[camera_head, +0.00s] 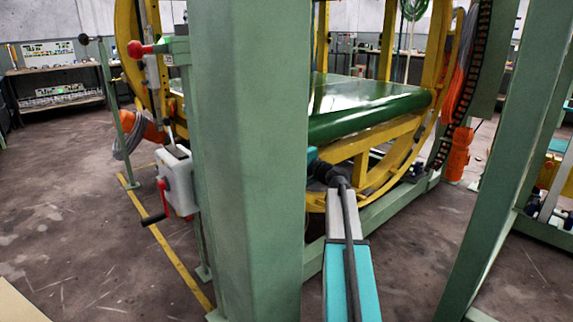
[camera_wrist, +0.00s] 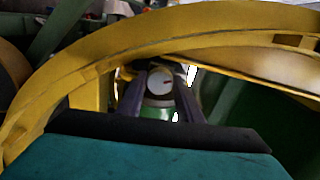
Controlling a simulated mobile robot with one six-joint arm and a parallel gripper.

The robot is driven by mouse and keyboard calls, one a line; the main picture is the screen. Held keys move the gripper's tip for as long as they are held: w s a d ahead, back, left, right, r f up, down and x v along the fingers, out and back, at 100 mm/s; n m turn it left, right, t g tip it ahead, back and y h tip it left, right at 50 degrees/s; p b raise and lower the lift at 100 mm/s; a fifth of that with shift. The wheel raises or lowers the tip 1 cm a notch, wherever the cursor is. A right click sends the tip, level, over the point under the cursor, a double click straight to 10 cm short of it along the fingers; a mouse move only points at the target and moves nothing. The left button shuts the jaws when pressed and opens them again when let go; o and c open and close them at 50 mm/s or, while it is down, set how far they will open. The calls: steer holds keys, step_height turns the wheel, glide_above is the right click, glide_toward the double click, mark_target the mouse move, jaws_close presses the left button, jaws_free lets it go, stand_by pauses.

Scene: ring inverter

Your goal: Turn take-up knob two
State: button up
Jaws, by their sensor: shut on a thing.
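In the head view my arm reaches in from the bottom, and the green post hides my gripper and the knob.
In the head view a thick green post (camera_head: 250,160) stands close to my arm's left. The yellow ring frame (camera_head: 437,75) surrounds a green belt (camera_head: 365,103). A grey box with a red crank (camera_head: 177,180) is at left. Another green post (camera_head: 520,150) stands at right.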

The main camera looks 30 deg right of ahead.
steer(key=n+b, duration=1.2)
steer(key=shift+f, duration=0.1)
steer(key=shift+n, duration=0.3)
steer(key=o, duration=1)
steer(key=shift+o, duration=0.2)
steer(key=shift+s, duration=0.15)
